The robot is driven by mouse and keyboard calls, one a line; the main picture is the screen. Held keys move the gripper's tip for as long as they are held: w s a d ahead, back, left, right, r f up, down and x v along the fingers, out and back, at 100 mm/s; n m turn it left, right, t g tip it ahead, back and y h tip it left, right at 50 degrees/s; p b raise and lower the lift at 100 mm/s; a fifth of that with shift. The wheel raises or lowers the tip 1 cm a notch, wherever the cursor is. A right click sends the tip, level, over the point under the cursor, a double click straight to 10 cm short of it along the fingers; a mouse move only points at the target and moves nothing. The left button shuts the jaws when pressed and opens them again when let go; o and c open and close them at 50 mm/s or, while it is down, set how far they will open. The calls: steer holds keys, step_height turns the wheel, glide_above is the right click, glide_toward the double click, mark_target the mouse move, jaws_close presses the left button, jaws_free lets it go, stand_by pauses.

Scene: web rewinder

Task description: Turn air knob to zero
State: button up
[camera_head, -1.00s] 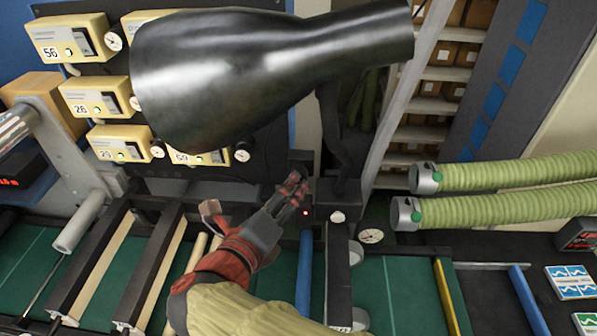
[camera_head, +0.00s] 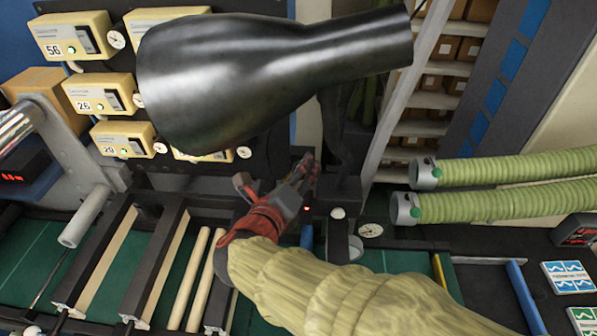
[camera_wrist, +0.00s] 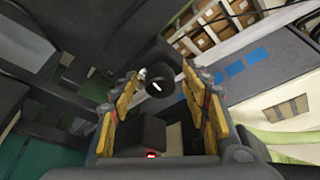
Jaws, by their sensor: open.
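A round black knob (camera_wrist: 158,87) with a short white pointer line shows near the middle of the wrist view. It stands beyond and between the tips of my gripper's yellow-padded fingers. The pointer slants from upper left to lower right. My gripper (camera_wrist: 162,80) is open, with a finger on each side of the view and nothing held. In the head view my gripper (camera_head: 303,174) reaches up to the dark machine frame below the big black duct. I cannot make out the knob there. A dial gauge (camera_head: 371,230) sits right of my gripper.
A large black duct (camera_head: 230,75) hangs above my gripper. Yellow control boxes (camera_head: 97,95) with small gauges are at the upper left. Green ribbed hoses (camera_head: 510,172) are at the right. Rollers (camera_head: 188,280) and dark rails lie below left.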

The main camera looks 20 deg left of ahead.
steer(key=shift+c, duration=0.6)
steer(key=c, duration=1)
steer(key=shift+f+n+t+h+b, duration=0.25)
steer(key=shift+n+h+b, duration=0.2)
steer(key=shift+n, duration=0.45)
steer(key=shift+c, duration=0.2)
steer(key=shift+r+n+t+h+b, duration=0.2)
steer(key=shift+n+t+b, duration=0.25)
steer(key=shift+n, duration=0.55)
steer(key=o, duration=1.2)
steer(key=shift+c, duration=0.2)
